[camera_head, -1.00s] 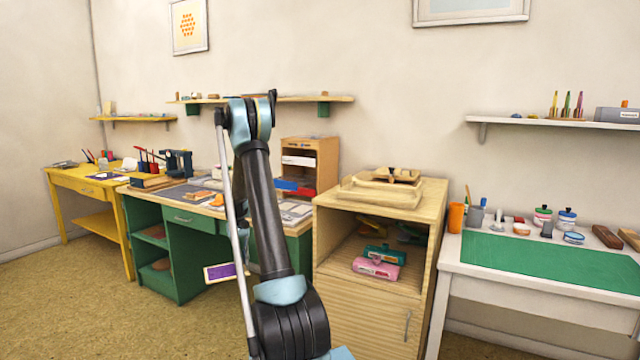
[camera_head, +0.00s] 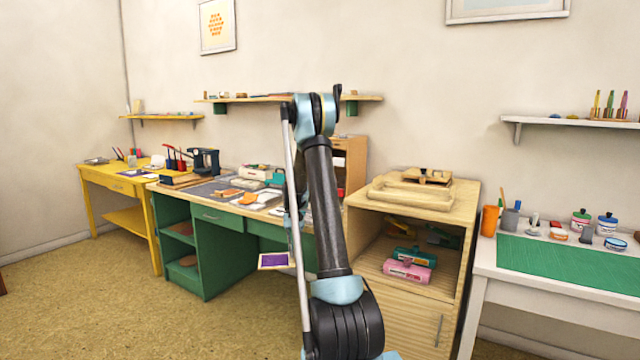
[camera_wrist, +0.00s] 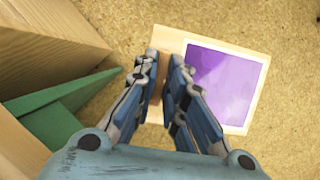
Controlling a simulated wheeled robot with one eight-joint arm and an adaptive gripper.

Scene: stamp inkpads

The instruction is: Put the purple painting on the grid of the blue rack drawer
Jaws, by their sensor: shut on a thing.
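The purple painting (camera_head: 273,260) is a small flat panel with a pale border, held in the air in front of the green desk. It also shows in the wrist view (camera_wrist: 222,85), with its purple face towards the camera. My gripper (camera_wrist: 168,62) is shut on its pale left edge. In the head view the gripper is mostly hidden by my arm. The wooden rack (camera_head: 352,160) stands at the back right of the green desk, largely behind my arm. Its blue drawer and the grid cannot be made out now.
The green desk (camera_head: 225,255) carries papers, orange pieces and a dark press (camera_head: 204,162). A wooden cabinet (camera_head: 385,325) with pink and teal items stands right of my arm. A wooden edge and green panel (camera_wrist: 60,100) are left of the gripper. Open floor lies front left.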

